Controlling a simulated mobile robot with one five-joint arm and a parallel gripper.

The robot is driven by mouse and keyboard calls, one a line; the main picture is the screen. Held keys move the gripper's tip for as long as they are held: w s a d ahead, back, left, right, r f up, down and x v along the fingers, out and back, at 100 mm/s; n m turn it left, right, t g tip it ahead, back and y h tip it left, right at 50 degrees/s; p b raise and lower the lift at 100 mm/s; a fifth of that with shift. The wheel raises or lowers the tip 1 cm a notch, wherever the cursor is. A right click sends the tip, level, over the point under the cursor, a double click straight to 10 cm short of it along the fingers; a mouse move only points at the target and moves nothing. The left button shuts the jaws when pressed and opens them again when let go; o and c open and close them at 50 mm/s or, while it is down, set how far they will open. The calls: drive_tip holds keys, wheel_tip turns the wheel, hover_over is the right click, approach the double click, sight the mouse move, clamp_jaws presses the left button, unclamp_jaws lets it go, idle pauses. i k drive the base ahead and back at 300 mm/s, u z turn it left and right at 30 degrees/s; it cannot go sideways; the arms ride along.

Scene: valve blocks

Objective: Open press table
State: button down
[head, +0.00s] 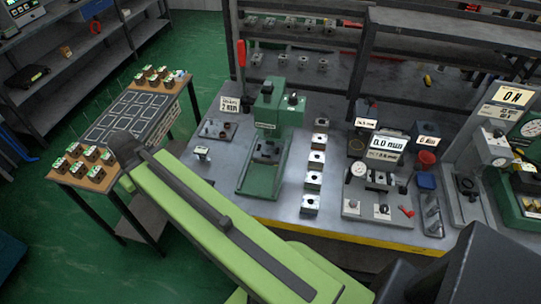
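The green press (278,108) stands on the grey workbench (215,178), left of the middle of the head view. Its flat green base (258,186) reaches toward the front edge, and a dark part sits on it under the press head. A red-handled lever (241,55) stands upright at its left. A small metal block with a pale top (202,153) sits on the bench left of the press. My green arm crosses the lower part of the view, in front of the bench. My gripper does not show; the far end of the arm is a dark joint.
A row of metal blocks (312,181) stands right of the press. Gauges and a display reading 0.0 mm (387,143) are farther right. A side table (68,177) at the left holds several blocks at both ends. Shelves line the back. Green floor lies between the tables.

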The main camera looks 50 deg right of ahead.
sight(266, 151)
drive_tip(key=z, duration=1.4)
drive_tip(key=k, duration=0.85)
drive_tip(key=u, duration=0.05)
drive_tip(key=i, duration=0.85)
drive_tip(key=u, duration=0.35)
drive_tip(key=k, duration=1.35)
drive_tip(key=u, duration=0.5)
drive_tip(key=i, duration=1)
drive_tip(key=u, duration=0.3)
